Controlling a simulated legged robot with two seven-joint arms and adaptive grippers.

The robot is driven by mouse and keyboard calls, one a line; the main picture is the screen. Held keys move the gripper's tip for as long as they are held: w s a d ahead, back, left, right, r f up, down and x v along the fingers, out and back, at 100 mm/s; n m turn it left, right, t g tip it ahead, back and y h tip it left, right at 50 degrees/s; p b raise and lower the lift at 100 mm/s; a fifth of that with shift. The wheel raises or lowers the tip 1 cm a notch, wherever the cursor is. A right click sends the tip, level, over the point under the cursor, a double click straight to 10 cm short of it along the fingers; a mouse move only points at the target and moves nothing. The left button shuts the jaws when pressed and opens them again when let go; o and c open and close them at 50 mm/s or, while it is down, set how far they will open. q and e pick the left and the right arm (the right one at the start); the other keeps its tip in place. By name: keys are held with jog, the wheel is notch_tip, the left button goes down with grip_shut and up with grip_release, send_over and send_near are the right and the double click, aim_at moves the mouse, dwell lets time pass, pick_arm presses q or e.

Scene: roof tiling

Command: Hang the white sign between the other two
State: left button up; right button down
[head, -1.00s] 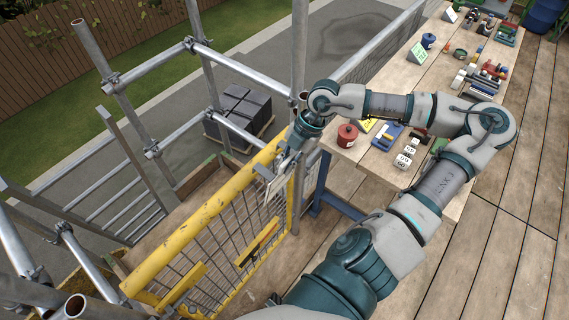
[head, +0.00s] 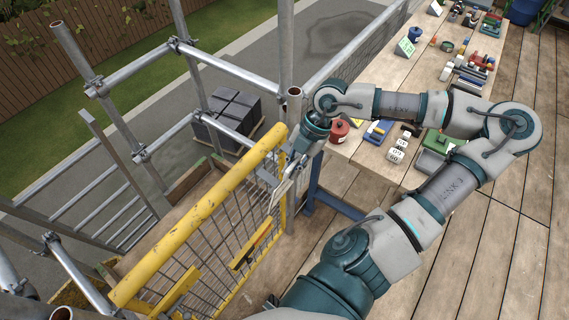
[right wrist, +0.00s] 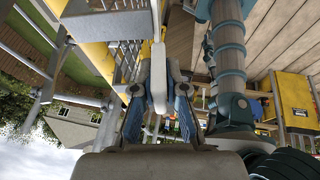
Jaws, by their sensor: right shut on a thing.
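My right gripper (head: 284,171) is shut on a thin white sign (head: 284,191), which I see nearly edge-on at the right end of the yellow barrier gate (head: 205,208). In the right wrist view the white sign (right wrist: 157,88) stands between the two fingers (right wrist: 158,75). Two yellow signs hang on the gate's mesh: one to the right (head: 251,245) and one to the left (head: 176,292), with bare mesh between them. The held sign is beyond the right yellow one, close to the mesh; I cannot tell whether it touches. My left gripper is out of view.
Scaffold poles (head: 287,70) stand behind and left of the gate. A wooden workbench (head: 375,160) with a red pot (head: 339,131), white blocks (head: 396,152) and several tools lies to the right. The plank deck (head: 480,260) is clear.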

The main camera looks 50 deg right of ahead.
jog(key=shift+s+d+b, duration=0.2)
jog(key=shift+s+b, duration=0.45)
jog(key=shift+s, duration=2.3)
